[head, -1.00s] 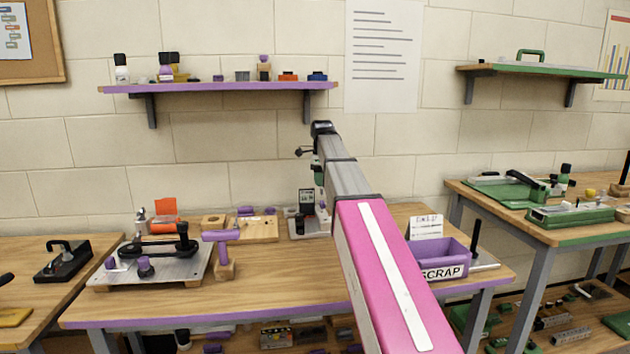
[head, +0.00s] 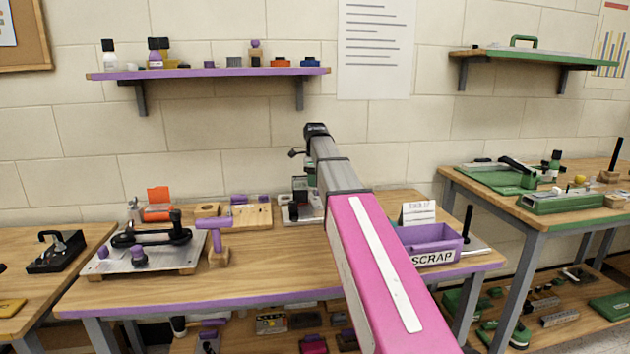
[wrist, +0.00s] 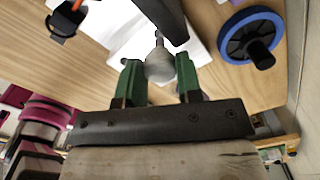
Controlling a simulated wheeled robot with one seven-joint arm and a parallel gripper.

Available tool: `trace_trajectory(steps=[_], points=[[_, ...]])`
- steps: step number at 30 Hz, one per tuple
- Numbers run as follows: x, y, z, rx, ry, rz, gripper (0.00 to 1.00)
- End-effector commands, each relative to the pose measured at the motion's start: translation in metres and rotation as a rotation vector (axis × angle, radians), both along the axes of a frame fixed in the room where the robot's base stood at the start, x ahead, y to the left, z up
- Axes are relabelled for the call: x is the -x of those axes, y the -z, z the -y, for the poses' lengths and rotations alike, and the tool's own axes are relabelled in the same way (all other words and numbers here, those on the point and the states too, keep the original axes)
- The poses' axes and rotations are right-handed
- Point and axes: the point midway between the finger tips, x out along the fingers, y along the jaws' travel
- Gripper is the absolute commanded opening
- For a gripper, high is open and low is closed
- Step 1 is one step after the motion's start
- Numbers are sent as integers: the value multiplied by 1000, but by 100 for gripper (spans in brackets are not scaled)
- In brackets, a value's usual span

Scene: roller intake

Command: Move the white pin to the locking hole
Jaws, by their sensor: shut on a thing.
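My gripper (wrist: 158,70) has green fingers in the wrist view. They are shut on a pale, rounded piece with a narrow tip, which looks like the white pin (wrist: 158,64). The pin is over a wooden surface and a white sheet, and its far end points toward a dark bar (wrist: 163,18). I cannot tell whether it touches anything below. In the head view my arm reaches away over the purple-edged bench, and the gripper and pin cannot be made out there. I cannot identify the locking hole in either view.
The wrist view shows a blue-rimmed wheel (wrist: 250,36) at right and magenta parts (wrist: 42,112) at left. The head view shows a metal plate fixture (head: 150,248), a purple scrap bin (head: 430,240) and a wall shelf (head: 210,73). The bench's front middle is clear.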

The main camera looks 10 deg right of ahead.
Motion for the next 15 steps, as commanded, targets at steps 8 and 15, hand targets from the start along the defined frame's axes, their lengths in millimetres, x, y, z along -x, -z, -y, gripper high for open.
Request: trace_trajectory(steps=[8, 15], points=[[0, 0, 0, 0, 0, 0, 20], [0, 6, 0, 0, 0, 0, 20]])
